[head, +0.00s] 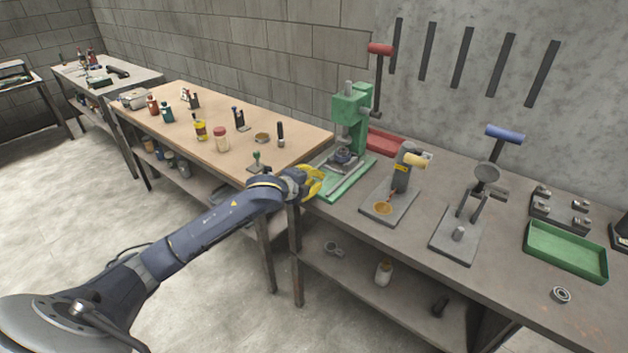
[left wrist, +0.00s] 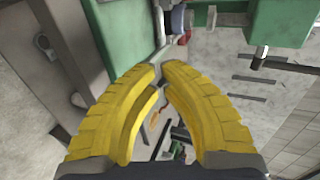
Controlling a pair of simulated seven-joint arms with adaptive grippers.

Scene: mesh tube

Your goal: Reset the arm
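My left arm (head: 215,225) reaches in from the lower left across the front of the benches. My left gripper (head: 314,182) has yellow fingers and is beside the front left corner of the grey bench, close to the base of a green press (head: 349,120). In the left wrist view the curved fingers of this gripper (left wrist: 161,76) come together at their tips, with nothing seen held between them. Part of the green press also shows there (left wrist: 275,25). The press has a lever with a red handle (head: 380,49) standing up. My right gripper is not in view.
A green tray (head: 565,251) and a bearing (head: 561,295) lie farther right. A wooden-topped bench (head: 215,150) with bottles is at the left. The floor (head: 60,190) is clear.

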